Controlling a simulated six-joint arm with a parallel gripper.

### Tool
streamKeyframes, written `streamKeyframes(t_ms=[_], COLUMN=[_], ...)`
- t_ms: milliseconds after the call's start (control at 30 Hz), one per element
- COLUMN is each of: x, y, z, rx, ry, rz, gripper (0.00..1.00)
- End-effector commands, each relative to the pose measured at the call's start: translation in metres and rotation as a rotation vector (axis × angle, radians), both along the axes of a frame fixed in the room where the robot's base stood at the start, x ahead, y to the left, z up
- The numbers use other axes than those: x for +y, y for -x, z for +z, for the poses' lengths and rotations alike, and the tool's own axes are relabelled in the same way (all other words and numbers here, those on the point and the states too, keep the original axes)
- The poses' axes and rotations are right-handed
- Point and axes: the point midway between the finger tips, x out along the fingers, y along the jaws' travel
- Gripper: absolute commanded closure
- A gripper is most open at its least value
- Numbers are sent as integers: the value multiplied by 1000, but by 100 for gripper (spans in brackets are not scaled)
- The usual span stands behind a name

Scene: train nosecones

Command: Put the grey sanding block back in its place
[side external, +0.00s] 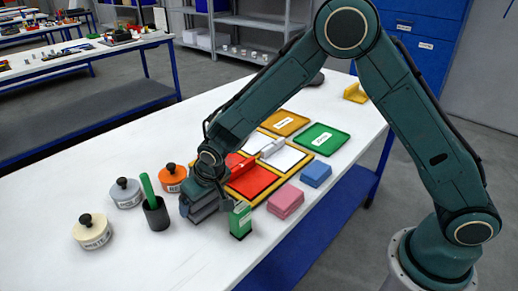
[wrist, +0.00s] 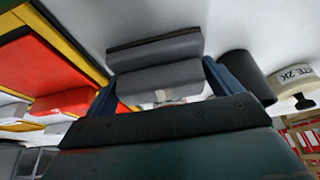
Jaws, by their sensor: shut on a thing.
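The grey sanding block (side external: 203,212) is in my gripper (side external: 207,194), between the black cup and the upright green block (side external: 240,220). In the wrist view the grey block (wrist: 155,62) lies between the two fingers (wrist: 165,88), with a darker strip along its far edge. The fingers are shut on it. The side view does not clearly show whether its underside touches the white table. A pink block (side external: 286,202) and a blue block (side external: 316,174) sit in a row to the right of the green one.
A yellow-edged board with red (side external: 252,182) and white panels lies behind my gripper. Yellow (side external: 284,123) and green (side external: 318,138) labelled trays lie beyond. A black cup (side external: 156,215) holding a green stick and cream (side external: 92,232), grey (side external: 126,194) and orange (side external: 172,178) knobbed pots stand left. The front-left table is clear.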

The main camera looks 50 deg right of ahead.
Motion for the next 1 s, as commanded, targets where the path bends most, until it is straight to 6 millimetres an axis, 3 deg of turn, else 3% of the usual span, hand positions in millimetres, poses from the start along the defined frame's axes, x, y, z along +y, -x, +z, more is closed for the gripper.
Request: streamKeyframes(t_ms=[500,533,567,1000], x=[0,0,0,0], y=[0,0,0,0], z=[-9,-9,-9,-3], rx=[-1,0,0,-2], ry=[0,0,0,-1], rz=[0,0,0,-1], gripper=[31,8,2,0])
